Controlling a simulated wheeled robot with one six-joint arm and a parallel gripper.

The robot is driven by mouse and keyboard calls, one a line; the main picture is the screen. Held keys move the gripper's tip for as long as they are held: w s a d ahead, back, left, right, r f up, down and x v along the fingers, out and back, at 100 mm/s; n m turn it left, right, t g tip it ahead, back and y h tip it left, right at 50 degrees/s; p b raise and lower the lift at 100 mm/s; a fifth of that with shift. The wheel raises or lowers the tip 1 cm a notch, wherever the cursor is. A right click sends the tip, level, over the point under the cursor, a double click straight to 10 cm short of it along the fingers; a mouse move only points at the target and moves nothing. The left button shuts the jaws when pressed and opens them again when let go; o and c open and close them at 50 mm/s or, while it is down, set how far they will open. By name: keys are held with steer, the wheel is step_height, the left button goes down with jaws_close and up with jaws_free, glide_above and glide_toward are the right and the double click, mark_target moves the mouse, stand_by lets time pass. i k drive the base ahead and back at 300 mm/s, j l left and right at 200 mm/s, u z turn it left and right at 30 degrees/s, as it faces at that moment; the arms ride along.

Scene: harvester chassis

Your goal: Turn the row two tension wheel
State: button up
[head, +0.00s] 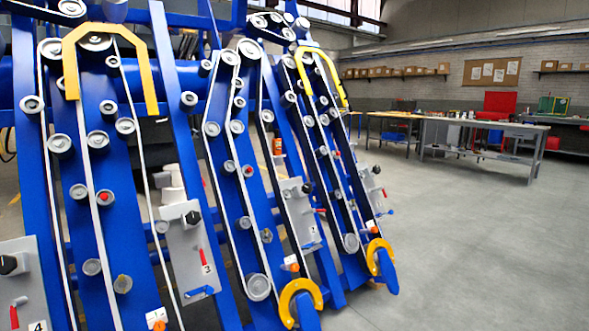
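The row two plate (298,213) is a light grey panel low on the blue chassis, a little right of the picture's middle. It has a number 2 label, a small black knob (307,188) at its upper right and a red lever (318,210) below the knob. Several round grey pulleys, such as one at the row's foot (351,243), carry the belts nearby. I cannot tell for sure which round part is the tension wheel. My gripper is not in view, and nothing is seen touching the plate.
Similar plates are numbered 3 (190,250) and 4 (22,285) to the left, and 1 (371,190) to the right. Yellow hooks (301,299) stick out at the chassis foot. Grey floor (470,250) is open at right, before workbenches (480,130).

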mark_target(307, 189)
steer(key=i+l, duration=0.1)
steer(key=i, duration=0.45)
steer(key=i+l+u, duration=0.1)
steer(key=i, duration=0.5)
steer(key=i+l, duration=0.1)
steer(key=i, duration=0.45)
steer(key=i+l, duration=0.15)
steer(key=i, duration=0.45)
steer(key=i+l+u, duration=0.1)
steer(key=i, duration=0.45)
